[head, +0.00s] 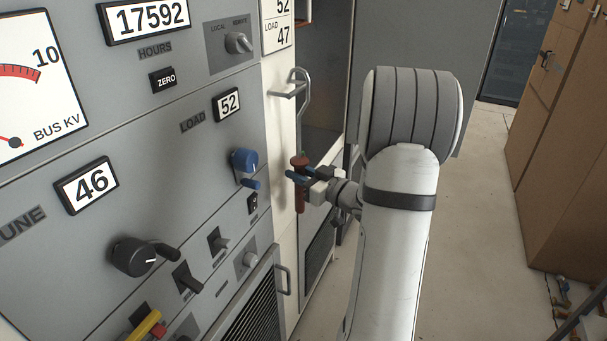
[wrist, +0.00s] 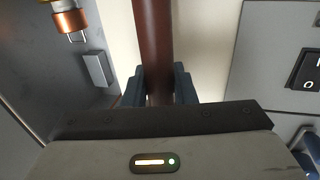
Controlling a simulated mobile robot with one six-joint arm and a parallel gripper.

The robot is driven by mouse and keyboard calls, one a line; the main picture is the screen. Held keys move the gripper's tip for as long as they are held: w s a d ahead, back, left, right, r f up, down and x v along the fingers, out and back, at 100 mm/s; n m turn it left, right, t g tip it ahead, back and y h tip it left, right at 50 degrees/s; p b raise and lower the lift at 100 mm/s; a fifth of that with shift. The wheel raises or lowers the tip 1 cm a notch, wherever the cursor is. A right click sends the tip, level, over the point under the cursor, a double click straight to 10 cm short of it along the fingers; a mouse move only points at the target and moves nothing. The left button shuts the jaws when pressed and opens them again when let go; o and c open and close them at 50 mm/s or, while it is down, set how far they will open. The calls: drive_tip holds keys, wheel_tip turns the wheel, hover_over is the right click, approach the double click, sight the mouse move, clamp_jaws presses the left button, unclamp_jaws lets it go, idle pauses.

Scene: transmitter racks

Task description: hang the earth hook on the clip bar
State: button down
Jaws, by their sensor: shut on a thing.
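The earth hook has a red-brown handle (head: 299,201), held upright in front of the pale post between the racks. A grey metal hooked rod (head: 304,95) rises above it, curved at the top. A short metal bar (head: 284,94) sticks out of the pale post beside the curve; it may be the clip bar. I cannot tell whether the curve rests on it or is only beside it. My gripper (head: 297,176) is shut on the handle. In the wrist view the handle (wrist: 153,45) stands between the blue fingertips (wrist: 158,84).
A grey rack panel (head: 150,150) with knobs and meters fills the left; its blue knob (head: 244,160) is close to my gripper. A copper-coloured fitting (wrist: 70,20) shows in the wrist view. Brown cabinets (head: 560,140) stand at right, with clear floor (head: 480,220) between.

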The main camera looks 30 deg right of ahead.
drive_tip(key=shift+f+b, duration=1.05)
drive_tip(key=shift+f, duration=0.45)
drive_tip(key=c, duration=1.1)
unclamp_jaws()
drive_tip(key=w+d+f+v, duration=0.1)
drive_tip(key=d+v, duration=0.1)
drive_tip(key=v, duration=1.6)
drive_tip(key=shift+s+d, duration=0.2)
drive_tip(key=shift+d, duration=0.15)
